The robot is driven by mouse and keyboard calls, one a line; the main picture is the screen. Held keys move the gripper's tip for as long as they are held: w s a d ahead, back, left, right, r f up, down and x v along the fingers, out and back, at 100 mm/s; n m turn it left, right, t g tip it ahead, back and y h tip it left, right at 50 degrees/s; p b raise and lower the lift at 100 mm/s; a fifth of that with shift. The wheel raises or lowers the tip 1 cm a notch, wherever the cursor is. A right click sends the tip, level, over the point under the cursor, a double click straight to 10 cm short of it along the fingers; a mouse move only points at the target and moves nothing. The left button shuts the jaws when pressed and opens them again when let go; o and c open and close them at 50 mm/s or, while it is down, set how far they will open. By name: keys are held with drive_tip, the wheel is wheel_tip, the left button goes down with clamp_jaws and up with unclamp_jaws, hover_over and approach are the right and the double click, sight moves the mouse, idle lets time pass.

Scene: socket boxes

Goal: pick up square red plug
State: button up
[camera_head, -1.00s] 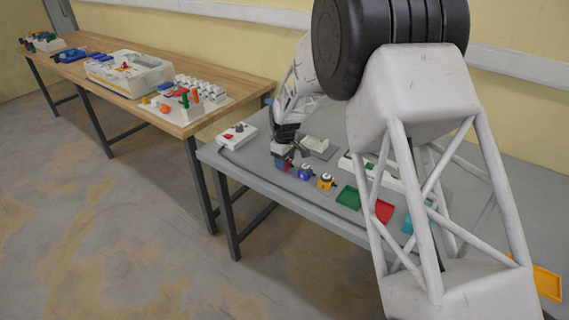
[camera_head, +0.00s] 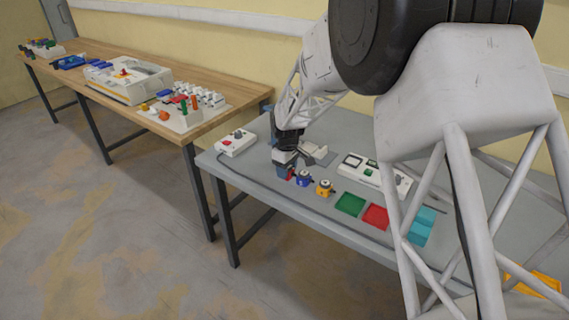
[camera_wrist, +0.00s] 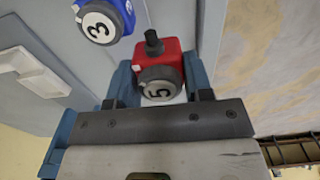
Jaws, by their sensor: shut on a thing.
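The square red plug (camera_wrist: 157,69) sits between my gripper's fingers in the wrist view. It has a round grey end marked 5 and a dark stub on top. In the head view a little of the red plug (camera_head: 291,175) shows beside the fingers. My gripper (camera_head: 285,168) is shut on it, low over the grey table. My gripper (camera_wrist: 158,82) has one blue finger on each side of the plug in the wrist view. A blue plug (camera_head: 305,179), marked 3 in the wrist view (camera_wrist: 103,20), stands beside it. I cannot tell whether the red plug touches the table.
A yellow plug (camera_head: 325,187), green tray (camera_head: 350,204), red tray (camera_head: 376,216) and teal tray (camera_head: 421,226) lie to the right. White boxes stand behind (camera_head: 372,172) and at the left (camera_head: 236,142). A wooden bench (camera_head: 180,127) holds more devices.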

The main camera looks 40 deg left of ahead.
drive_tip(key=s+d, duration=0.4)
drive_tip(key=s+d+r, duration=0.1)
drive_tip(key=s+d, duration=0.1)
drive_tip(key=d, duration=0.1)
drive_tip(key=shift+s+d, duration=0.1)
drive_tip(key=shift+s, duration=0.3)
drive_tip(key=shift+w, duration=0.1)
idle(0.5)
drive_tip(key=w+d+r, duration=0.1)
drive_tip(key=w+d, duration=0.1)
drive_tip(key=w, duration=0.7)
drive_tip(key=w+d+r, duration=0.1)
drive_tip(key=w+d, duration=0.2)
drive_tip(key=w, duration=0.7)
drive_tip(key=w+d+r, duration=0.1)
drive_tip(key=w+d, duration=0.1)
drive_tip(key=w, duration=0.8)
drive_tip(key=shift+d+r, duration=0.25)
drive_tip(key=shift+r, duration=0.15)
drive_tip(key=shift+f, duration=0.2)
drive_tip(key=shift+f, duration=2.7)
drive_tip(key=shift+f, duration=0.1)
